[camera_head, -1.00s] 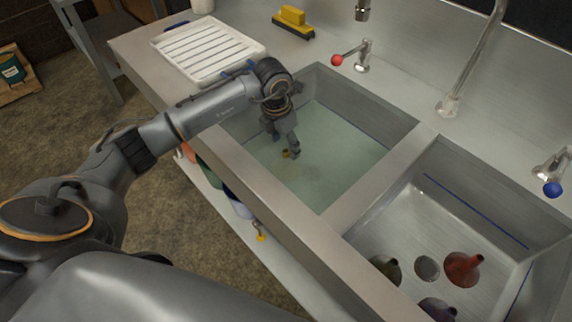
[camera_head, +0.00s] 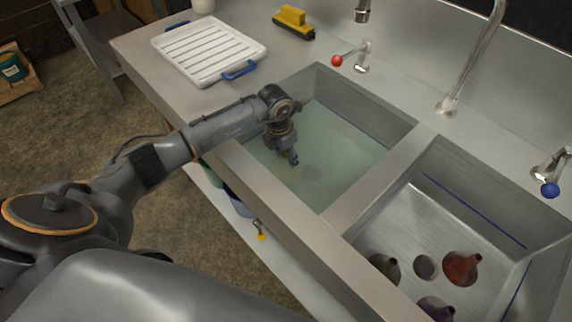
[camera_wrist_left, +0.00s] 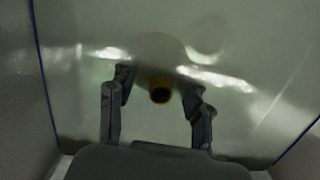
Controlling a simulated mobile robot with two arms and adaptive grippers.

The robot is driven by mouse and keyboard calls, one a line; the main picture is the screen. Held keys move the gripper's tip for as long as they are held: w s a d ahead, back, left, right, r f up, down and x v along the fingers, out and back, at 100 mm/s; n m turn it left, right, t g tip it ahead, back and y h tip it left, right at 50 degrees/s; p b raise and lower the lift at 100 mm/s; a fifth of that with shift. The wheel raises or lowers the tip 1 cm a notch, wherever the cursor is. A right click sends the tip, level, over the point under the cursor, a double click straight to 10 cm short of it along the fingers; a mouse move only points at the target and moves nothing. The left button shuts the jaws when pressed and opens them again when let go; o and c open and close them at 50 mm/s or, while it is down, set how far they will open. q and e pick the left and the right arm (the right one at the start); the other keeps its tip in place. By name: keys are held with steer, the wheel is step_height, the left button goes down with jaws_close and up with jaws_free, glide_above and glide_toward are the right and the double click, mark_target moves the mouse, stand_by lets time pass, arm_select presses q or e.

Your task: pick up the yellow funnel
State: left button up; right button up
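The yellow funnel's spout (camera_wrist_left: 160,92) shows in the left wrist view as a yellow ring with a dark opening, in cloudy water. The rest of its body is not clear there. My left gripper (camera_wrist_left: 158,82) is open, one finger on each side of the spout with gaps between. In the head view my left gripper (camera_head: 291,159) points down into the water-filled left basin (camera_head: 347,160) and hides the funnel. My right gripper is not in view.
The right basin holds a red funnel (camera_head: 461,268), a dark olive funnel (camera_head: 386,267) and a purple funnel (camera_head: 437,308). A divider (camera_head: 378,182) separates the basins. A white rack (camera_head: 208,52) and a yellow brush (camera_head: 292,20) lie on the counter. A red-knobbed tap handle (camera_head: 338,61) stands behind.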

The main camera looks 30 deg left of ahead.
arm_select(q)
steer(key=shift+s, duration=0.1)
steer(key=c, duration=0.6)
steer(key=shift+c, duration=0.6)
step_height(320, 180, up, 10)
steer(key=shift+b, duration=0.35)
jaws_close()
steer(key=shift+r, duration=0.1)
step_height(320, 180, up, 19)
steer(key=p, duration=1.2)
